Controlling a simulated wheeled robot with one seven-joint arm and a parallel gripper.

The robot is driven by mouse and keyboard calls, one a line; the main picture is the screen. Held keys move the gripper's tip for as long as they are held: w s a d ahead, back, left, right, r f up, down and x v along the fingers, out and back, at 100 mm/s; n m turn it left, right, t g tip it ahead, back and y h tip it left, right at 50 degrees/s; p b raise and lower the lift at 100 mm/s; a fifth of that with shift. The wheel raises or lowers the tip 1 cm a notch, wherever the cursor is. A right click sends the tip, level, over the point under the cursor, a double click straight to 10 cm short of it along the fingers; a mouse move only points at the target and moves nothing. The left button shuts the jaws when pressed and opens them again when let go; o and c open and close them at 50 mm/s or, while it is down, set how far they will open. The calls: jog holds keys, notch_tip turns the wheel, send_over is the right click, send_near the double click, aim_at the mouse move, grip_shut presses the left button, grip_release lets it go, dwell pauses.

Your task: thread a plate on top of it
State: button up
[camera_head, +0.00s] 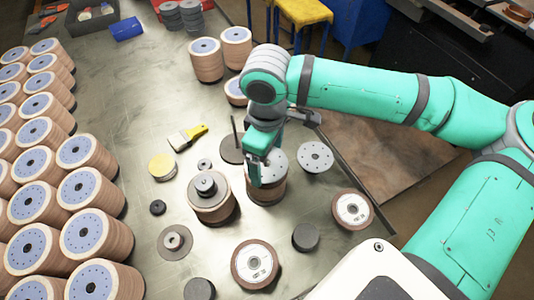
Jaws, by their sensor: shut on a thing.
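My gripper (262,172) points down over a short stack of brown discs (268,190) near the middle of the table. It is shut on a pale grey plate (279,161) at the top of that stack; whether the plate rests on the discs or is slightly lifted I cannot tell. The fingers hide part of the plate. A thin upright rod (234,128) rises from a dark brown disc (231,152) just left of my gripper. Another pale plate with small holes (315,157) lies to the right. A disc stack with a metal hub on top (210,200) stands to the left.
Tall stacks of flap discs (85,190) fill the left side of the table. A yellow-handled brush (188,137), a yellow-topped disc (162,167), labelled discs (255,264) and a dark puck (306,237) lie around.

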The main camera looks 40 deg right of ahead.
jog(key=shift+f, duration=1.05)
jog(key=o, duration=1)
notch_tip(320, 180, up, 11)
jog(key=shift+f, duration=0.1)
